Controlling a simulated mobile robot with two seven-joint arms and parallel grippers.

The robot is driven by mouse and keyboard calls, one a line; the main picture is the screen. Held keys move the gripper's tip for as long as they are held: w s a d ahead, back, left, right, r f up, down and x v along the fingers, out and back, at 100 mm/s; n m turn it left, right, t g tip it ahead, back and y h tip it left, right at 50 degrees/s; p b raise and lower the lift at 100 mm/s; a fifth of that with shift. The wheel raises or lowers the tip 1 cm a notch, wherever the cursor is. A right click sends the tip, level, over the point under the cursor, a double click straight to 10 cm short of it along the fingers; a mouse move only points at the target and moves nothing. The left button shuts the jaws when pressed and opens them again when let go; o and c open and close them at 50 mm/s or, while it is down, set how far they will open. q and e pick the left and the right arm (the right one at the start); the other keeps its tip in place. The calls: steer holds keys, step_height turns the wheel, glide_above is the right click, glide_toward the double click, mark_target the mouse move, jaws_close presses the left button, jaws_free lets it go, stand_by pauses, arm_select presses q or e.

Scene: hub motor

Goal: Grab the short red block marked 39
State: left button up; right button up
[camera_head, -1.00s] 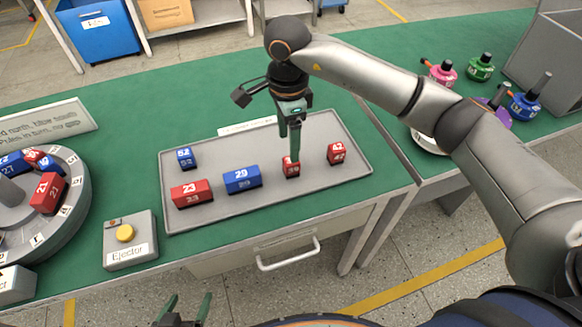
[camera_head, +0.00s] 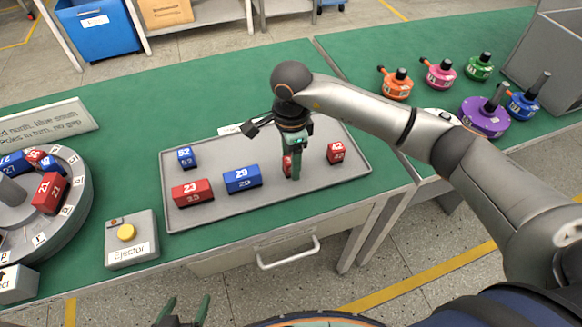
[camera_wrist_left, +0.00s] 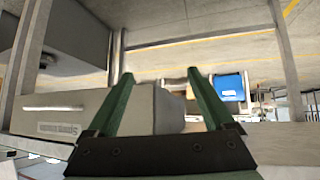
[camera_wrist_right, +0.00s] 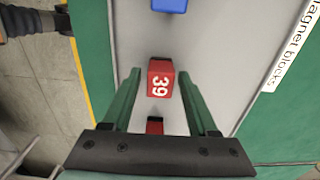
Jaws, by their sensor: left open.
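The short red block marked 39 (camera_head: 287,166) stands on the grey tray, partly hidden behind my right gripper's finger in the head view. In the right wrist view the block (camera_wrist_right: 160,79) shows its white 39 between the two fingertips. My right gripper (camera_head: 294,172) points down at the block. Its fingers (camera_wrist_right: 160,75) lie on either side of the block with narrow gaps visible, so it looks open. My left gripper (camera_head: 183,312) is open and empty at the bottom edge, in front of the bench; its fingers (camera_wrist_left: 160,75) show spread in the left wrist view.
The tray (camera_head: 240,212) also holds red blocks 23 (camera_head: 192,192) and 42 (camera_head: 336,152), and blue blocks 29 (camera_head: 242,179) and 52 (camera_head: 186,158). An ejector box (camera_head: 131,240) and a round turntable (camera_head: 75,205) stand left. Coloured motors (camera_head: 485,118) stand right.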

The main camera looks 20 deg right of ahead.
jaws_close()
steer(key=shift+r, duration=0.1)
stand_by(0.5)
